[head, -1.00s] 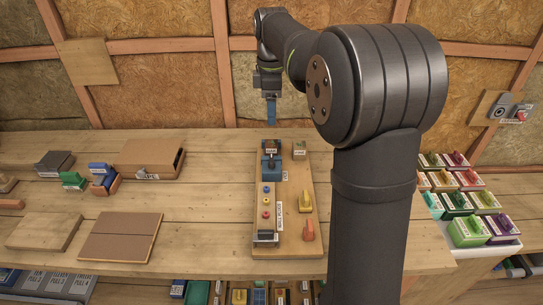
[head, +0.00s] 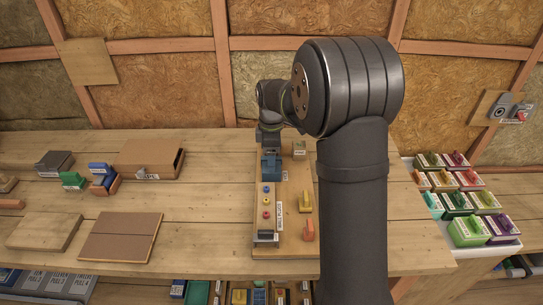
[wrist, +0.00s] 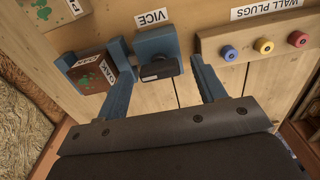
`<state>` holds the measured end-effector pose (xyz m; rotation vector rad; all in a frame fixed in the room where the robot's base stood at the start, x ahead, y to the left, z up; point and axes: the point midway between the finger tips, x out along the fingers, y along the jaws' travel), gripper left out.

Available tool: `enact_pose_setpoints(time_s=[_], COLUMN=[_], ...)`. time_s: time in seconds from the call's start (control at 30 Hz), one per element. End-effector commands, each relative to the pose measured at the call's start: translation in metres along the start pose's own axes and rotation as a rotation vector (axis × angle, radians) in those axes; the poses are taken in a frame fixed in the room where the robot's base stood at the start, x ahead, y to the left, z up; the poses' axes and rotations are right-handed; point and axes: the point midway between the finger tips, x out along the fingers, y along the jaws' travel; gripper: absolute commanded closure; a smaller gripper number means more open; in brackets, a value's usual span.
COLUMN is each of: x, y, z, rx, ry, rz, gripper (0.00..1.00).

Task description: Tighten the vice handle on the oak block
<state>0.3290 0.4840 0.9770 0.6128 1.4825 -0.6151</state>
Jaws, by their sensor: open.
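The blue vice (wrist: 157,45) stands in the upper middle of the wrist view, under a VICE label. Its dark handle (wrist: 160,69) faces my gripper. The brown oak block (wrist: 92,72), with a label and green marks, sits at the blue jaw to the left. My gripper (wrist: 162,74) is open, its two blue fingers on either side of the handle with gaps between. Whether the fingertips reach the handle's depth is hard to tell. In the head view my gripper (head: 270,150) is low over the vice board, and the vice and block are largely hidden there.
Wall plugs (wrist: 264,47) sit in a row right of the vice. A yellow piece (head: 306,202) and an orange piece (head: 308,230) stand on the board's right side. Coloured boxes (head: 470,205) fill a tray at right. The left bench has boxes and boards.

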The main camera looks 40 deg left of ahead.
Motion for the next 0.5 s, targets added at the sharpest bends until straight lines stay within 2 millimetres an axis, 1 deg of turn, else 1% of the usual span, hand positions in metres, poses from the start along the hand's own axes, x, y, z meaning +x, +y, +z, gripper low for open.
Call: enact_pose_setpoints(time_s=[0.1, 0.33, 0.47, 0.5], x=[0.0038, 0.0039, 0.0038, 0.0037], y=[0.0001, 0.0002, 0.0002, 0.0002], z=[0.0000, 0.0000, 0.0000, -0.0001], rx=[0.000, 0.000, 0.000, 0.000], ry=[0.000, 0.000, 0.000, 0.000], rz=[0.001, 0.001, 0.001, 0.001], gripper=[0.36, 0.36, 0.62, 0.70])
